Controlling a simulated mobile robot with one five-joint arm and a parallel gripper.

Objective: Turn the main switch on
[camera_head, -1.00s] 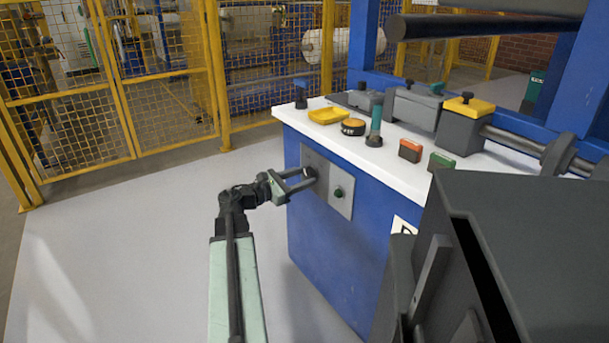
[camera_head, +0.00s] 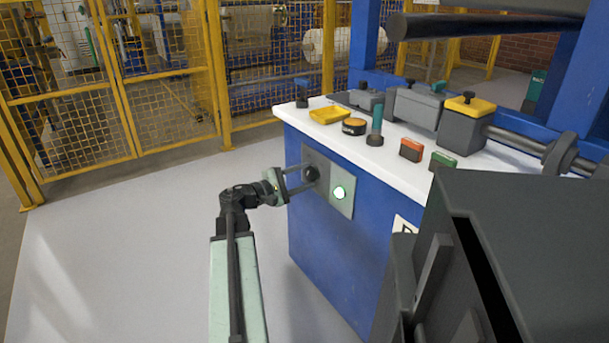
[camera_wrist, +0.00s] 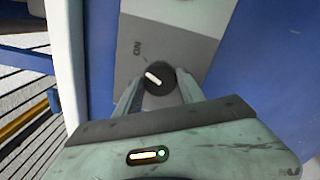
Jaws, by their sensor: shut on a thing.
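The main switch is a round black knob (camera_head: 311,174) on a grey plate (camera_head: 322,194), set in the blue front of the machine cabinet. In the wrist view the black knob (camera_wrist: 159,81) carries a white pointer mark slanting to the upper left, and the letters ON are printed above it on the plate. My gripper (camera_wrist: 160,76) is shut on the knob, one finger on each side. The head view also shows my gripper (camera_head: 307,174) at the knob. A round lamp (camera_head: 339,193) right of the knob glows bright whitish green.
A yellow mesh fence (camera_head: 165,110) stands behind. The pale floor (camera_head: 130,230) at left is clear.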

